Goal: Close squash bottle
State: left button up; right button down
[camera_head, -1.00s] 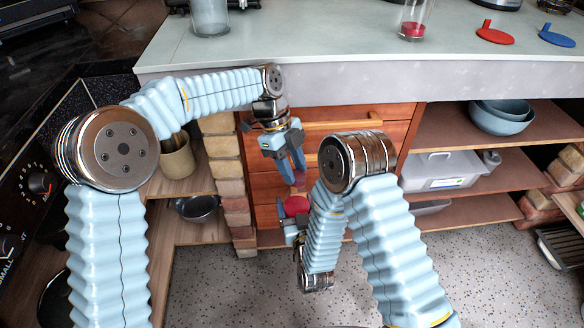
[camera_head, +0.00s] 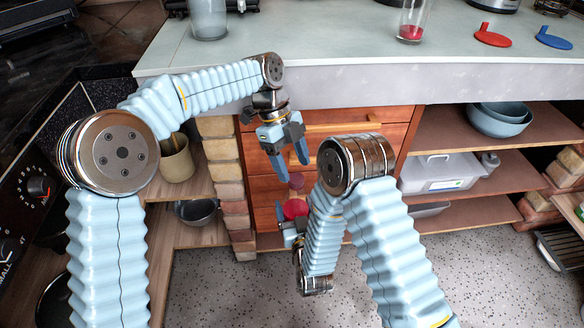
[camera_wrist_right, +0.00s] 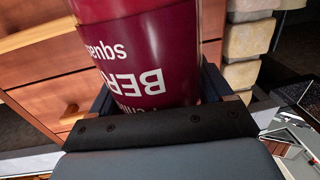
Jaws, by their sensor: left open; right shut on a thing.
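The dark red squash bottle (camera_head: 295,209) is held low in front of the wooden drawers. My right gripper (camera_head: 291,230) is shut around its body and is partly hidden behind my right arm. In the right wrist view the bottle's labelled side (camera_wrist_right: 145,65) fills the space between the fingers. A reddish cap (camera_head: 296,181) shows at the top of the bottle; I cannot tell how tightly it sits. My left gripper (camera_head: 292,170) points down just above the cap, with its fingers apart and nothing held between them.
The grey worktop (camera_head: 330,45) edge runs behind my left arm. A drawer handle (camera_head: 345,124) is close to the left gripper. A glass with red liquid (camera_head: 411,28) stands on the worktop. Open shelves with bowls (camera_head: 500,120) are at right. The speckled floor (camera_head: 215,290) is clear.

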pick_arm(q)
jog(key=shift+r, duration=1.05)
jog(key=shift+c, duration=0.4)
